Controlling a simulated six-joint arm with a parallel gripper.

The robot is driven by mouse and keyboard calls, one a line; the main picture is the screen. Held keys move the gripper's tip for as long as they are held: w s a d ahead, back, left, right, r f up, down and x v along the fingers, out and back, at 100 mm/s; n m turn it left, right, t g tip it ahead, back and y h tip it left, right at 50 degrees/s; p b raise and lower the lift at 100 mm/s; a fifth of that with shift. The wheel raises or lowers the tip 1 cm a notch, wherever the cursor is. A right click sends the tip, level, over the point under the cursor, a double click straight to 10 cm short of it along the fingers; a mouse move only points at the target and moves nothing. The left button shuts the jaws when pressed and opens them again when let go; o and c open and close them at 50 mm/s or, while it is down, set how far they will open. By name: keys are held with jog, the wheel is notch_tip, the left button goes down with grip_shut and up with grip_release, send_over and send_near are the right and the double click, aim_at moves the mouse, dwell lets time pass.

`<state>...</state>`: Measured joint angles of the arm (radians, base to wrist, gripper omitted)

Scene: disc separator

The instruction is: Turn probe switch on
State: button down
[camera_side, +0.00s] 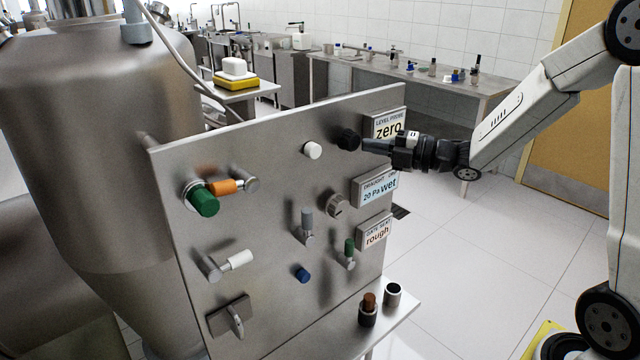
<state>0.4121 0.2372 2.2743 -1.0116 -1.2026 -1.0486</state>
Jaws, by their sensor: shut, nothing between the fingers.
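A steel panel (235,165) carries several controls. A black round knob (347,139) sits near its upper right, beside a display (388,127) labelled "LEVEL PROBE" that reads "zero". No control has a readable label as the probe switch, so I cannot tell for certain which one it is. My gripper (368,146) is shut and empty, coming from the right with its tips at or very near the black knob. I cannot tell whether they touch. The gripper covers the lower part of the display. A white round button (312,150) is left of the knob.
Lower displays read "wet" (376,189) and "rough" (374,233). Grey-tipped (307,220) and green-tipped (349,250) levers, a grey dial (337,206) and a blue knob (302,274) stick out below.

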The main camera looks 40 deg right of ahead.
jog(key=shift+s+d, duration=0.1)
jog(key=shift+s, duration=2.95)
jog(key=r, duration=0.1)
jog(key=s+r, duration=0.1)
jog(key=r, duration=0.1)
jog(key=shift+w, duration=0.2)
jog(key=shift+w+f, duration=0.1)
jog(key=shift+w, duration=3.25)
